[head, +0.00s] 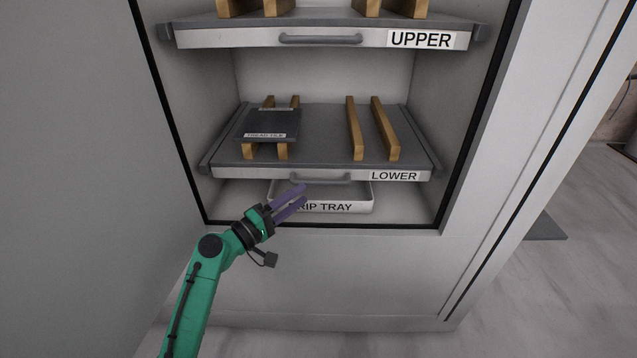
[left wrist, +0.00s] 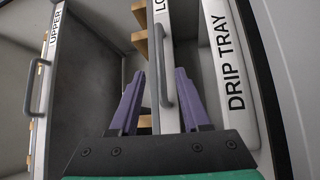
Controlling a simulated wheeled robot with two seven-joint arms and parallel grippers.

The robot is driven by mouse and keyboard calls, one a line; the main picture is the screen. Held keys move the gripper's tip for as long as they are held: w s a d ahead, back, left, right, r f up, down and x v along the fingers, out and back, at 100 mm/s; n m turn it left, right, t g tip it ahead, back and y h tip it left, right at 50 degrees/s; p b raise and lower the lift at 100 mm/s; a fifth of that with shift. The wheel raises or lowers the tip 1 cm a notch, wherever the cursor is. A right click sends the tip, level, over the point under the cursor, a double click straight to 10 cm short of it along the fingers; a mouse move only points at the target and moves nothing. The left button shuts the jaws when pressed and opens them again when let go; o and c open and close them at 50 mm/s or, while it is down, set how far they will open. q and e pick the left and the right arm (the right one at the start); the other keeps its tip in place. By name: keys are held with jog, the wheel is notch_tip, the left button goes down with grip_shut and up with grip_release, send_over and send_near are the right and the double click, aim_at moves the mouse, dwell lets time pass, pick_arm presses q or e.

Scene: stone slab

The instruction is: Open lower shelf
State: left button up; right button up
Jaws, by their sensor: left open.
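The lower shelf (head: 290,174) is a grey pull-out tray with a white front labelled LOWER. Its grey bar handle (head: 320,180) is at the middle of the front; the handle also shows in the left wrist view (left wrist: 165,75). My left gripper (head: 304,194) is open and empty, just in front of the handle. In the left wrist view the handle appears between the two purple fingers, one on each side. I cannot tell whether they touch it. The shelf sits inside the cabinet. My right gripper is not in view.
A dark labelled slab (head: 270,124) lies on wooden rails on the lower shelf's left; two bare rails (head: 355,130) stand right. The upper shelf (head: 230,39) is above. A white drip tray (head: 355,206) sits below, partly hidden by my gripper. Cabinet walls (head: 455,110) flank the shelves.

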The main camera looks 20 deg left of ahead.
aim_at(319, 181)
pick_arm(q)
jog(key=x, duration=0.7)
jog(key=shift+d, duration=0.1)
grip_shut()
jog(key=shift+f, duration=0.1)
dwell(0.9)
